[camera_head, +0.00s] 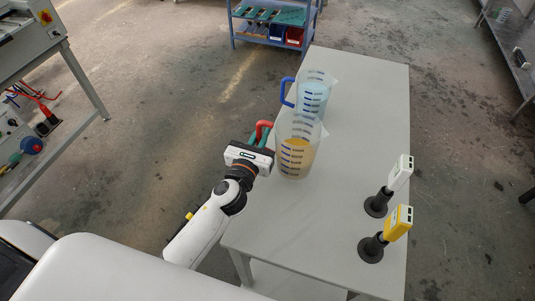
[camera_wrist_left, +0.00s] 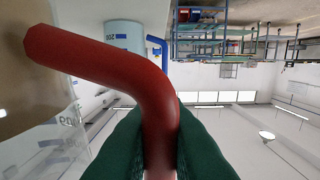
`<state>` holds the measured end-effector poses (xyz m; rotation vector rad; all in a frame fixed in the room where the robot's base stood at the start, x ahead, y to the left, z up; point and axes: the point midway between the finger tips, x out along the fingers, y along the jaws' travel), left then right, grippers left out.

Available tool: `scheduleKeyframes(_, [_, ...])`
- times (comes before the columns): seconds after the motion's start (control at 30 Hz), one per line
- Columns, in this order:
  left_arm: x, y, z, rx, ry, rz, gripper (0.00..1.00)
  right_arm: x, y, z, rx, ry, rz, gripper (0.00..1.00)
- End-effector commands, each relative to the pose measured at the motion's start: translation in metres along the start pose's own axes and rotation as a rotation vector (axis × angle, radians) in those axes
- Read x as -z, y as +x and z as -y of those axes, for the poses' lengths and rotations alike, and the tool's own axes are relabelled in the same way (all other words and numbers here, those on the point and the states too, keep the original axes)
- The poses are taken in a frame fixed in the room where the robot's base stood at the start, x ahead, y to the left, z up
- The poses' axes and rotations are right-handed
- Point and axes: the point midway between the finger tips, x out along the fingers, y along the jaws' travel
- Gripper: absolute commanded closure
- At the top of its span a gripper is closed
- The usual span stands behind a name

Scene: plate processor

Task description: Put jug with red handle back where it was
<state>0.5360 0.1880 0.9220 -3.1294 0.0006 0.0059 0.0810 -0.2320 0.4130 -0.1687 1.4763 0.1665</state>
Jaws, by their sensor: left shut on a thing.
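The jug with the red handle (camera_head: 297,155) is clear with yellow-orange liquid in it. It appears upright at the left part of the white table (camera_head: 330,217); I cannot tell whether its base touches the table. My left gripper (camera_head: 263,146) is shut on its red handle. In the left wrist view the handle (camera_wrist_left: 110,55) runs between the green fingers (camera_wrist_left: 160,145). A second jug with a blue handle (camera_head: 313,92) and blue liquid stands just behind it. My right gripper is not in view.
A white device (camera_head: 400,172) and a yellow device (camera_head: 400,222) stand on black round bases at the table's right front. The table's right rear part is clear. A blue shelf rack (camera_head: 270,25) stands behind on the floor.

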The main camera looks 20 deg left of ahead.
Motion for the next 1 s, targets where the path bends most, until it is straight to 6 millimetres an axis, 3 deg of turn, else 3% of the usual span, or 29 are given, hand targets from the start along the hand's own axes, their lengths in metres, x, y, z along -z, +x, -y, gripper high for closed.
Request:
scheduleKeyframes(0.37, [-0.044,0.001,-0.001,0.001,-0.005,-0.004,1.0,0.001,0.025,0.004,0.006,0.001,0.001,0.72])
scheduleKeyframes(0.8, [-0.049,0.0,-0.001,-0.001,-0.002,-0.005,1.0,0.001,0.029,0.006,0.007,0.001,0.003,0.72])
scheduleKeyframes(0.83, [-0.051,0.0,0.0,0.0,0.001,-0.002,0.86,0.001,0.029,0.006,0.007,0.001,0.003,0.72])
scheduleKeyframes(0.9, [-0.05,0.0,-0.001,0.0,0.001,-0.002,0.74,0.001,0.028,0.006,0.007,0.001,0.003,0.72])
scheduleKeyframes(1.0, [-0.05,0.0,-0.001,0.0,0.001,-0.001,0.66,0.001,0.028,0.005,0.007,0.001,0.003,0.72])
